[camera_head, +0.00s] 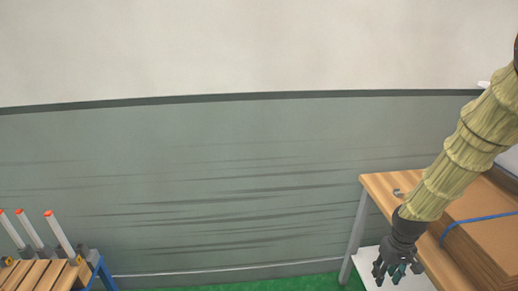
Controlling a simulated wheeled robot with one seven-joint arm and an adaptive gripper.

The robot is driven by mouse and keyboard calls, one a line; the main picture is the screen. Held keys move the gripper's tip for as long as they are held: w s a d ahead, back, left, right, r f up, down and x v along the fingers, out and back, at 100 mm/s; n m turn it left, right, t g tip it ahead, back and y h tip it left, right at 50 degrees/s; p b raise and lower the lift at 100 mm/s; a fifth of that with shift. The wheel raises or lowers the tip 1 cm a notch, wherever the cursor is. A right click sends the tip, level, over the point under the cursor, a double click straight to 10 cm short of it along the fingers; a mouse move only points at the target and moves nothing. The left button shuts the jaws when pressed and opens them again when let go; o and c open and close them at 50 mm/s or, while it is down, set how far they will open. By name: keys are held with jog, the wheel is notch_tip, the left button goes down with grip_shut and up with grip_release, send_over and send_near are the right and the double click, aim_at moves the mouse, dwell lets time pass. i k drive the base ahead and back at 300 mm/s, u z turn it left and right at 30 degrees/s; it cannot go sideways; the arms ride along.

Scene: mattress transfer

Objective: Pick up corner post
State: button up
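Several pale upright posts with orange-red tips stand at the lower left, leaning slightly; the nearest post (60,234) is beside a slatted wooden surface (38,275). They look like corner posts, but I cannot tell for sure which one the task means. My gripper (397,280) hangs fingers down at the lower right, far from these posts, in front of the wooden table's left part. Its dark fingers look spread apart, with a small teal patch between them. I see no post in it.
A wooden-topped table (378,184) with grey legs stands at the right, with a white lower surface (365,262). Brown cardboard (480,215) with a blue strap lies on it. A small metal object (397,192) is near its back edge. Green floor (250,282) is clear between the furniture.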

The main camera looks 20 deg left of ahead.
aim_at(24, 221)
jog(key=u, duration=0.65)
jog(key=i, duration=1.05)
jog(key=u, duration=1.9)
jog(key=i, duration=1.2)
jog(key=u, duration=0.45)
jog(key=i, duration=0.5)
jog(key=u, duration=0.15)
